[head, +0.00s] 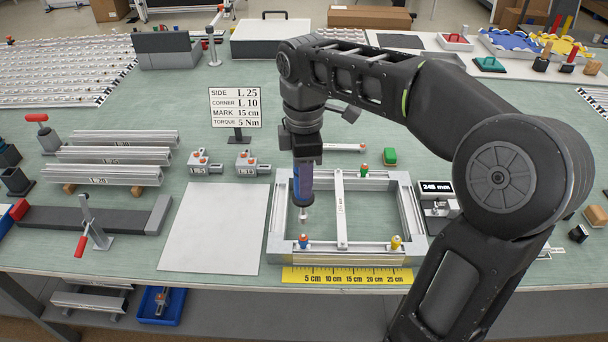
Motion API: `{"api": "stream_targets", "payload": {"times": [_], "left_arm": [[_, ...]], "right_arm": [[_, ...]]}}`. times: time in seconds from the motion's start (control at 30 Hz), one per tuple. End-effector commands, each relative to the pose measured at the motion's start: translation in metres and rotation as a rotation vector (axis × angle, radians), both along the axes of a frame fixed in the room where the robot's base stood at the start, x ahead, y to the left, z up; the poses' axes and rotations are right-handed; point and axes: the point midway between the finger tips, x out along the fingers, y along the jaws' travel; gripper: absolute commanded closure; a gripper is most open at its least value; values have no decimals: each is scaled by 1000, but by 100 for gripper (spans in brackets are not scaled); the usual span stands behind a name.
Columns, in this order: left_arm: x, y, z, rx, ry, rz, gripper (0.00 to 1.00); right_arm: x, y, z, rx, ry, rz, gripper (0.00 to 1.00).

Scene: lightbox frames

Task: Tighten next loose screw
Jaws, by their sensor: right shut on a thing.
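A rectangular aluminium frame (272,222) lies on the bench. My right gripper (304,163) is shut on a blue-handled screwdriver (302,186). The driver points down, with its tip above the frame's left front part, near a red-and-blue corner piece (304,241). I cannot tell whether the tip touches anything. A yellow corner piece (396,242) sits at the front right and a green-and-red one (364,170) at the back right. The back left corner is partly hidden by my right gripper. Screw heads are too small to judge as loose or tight. My left gripper is out of view.
A yellow ruler (346,275) lies along the frame's front edge. A white sheet (214,228) lies to its left. A sign (236,107) reads torque 5 Nm. A display (438,188) reading 245 mm stands at the right. Stacked profiles (112,174) and a clamp (93,228) are farther left.

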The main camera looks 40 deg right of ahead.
Motion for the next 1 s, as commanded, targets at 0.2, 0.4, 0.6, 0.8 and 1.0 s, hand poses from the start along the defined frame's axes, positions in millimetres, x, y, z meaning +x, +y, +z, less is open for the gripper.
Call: {"api": "stream_targets", "payload": {"times": [0.2, 0.4, 0.6, 0.8, 1.0], "left_arm": [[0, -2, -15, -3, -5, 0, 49], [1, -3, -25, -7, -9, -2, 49], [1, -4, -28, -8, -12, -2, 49], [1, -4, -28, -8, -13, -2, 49], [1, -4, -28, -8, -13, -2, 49]], "right_arm": [[0, 0, -20, 0, -1, 0, 100], [0, 0, -35, 0, -1, -1, 100], [0, 0, -42, 0, -1, -1, 100], [0, 0, -42, 0, -1, -1, 100], [0, 0, -42, 0, -1, -1, 100]]}}
